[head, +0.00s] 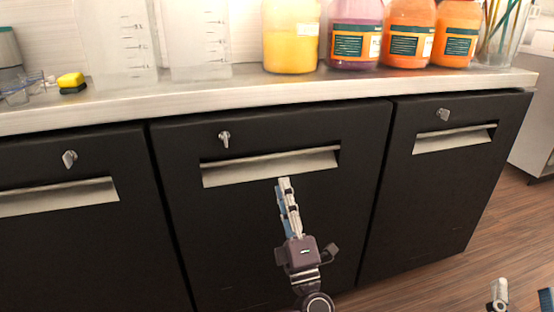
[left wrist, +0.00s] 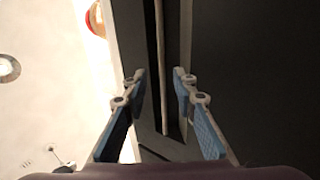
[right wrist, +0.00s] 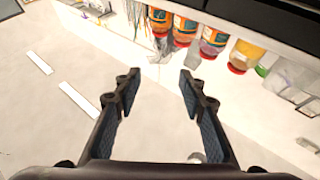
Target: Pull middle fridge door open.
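The middle fridge door (head: 235,240) is black and sits flush with its neighbours, so it looks closed. Its handle (head: 250,170) is a wide pale recessed strip, with a small silver lock above it. My left gripper (head: 284,182) is at the lower edge of this handle, right of its middle. In the left wrist view, my left gripper (left wrist: 160,73) has its fingers apart, with the long handle edge (left wrist: 163,45) running between them. I cannot tell whether they touch it. My right gripper (right wrist: 154,75) is open and empty; it also shows at the head view's lower right (head: 522,296).
A left door (head: 70,245) and a right door (head: 430,200) flank the middle one, both closed. The pale counter (head: 225,88) above carries clear containers, a yellow sponge (head: 71,82) and several bottles, including a yellow one (head: 290,40). Wooden floor (head: 490,235) is free at right.

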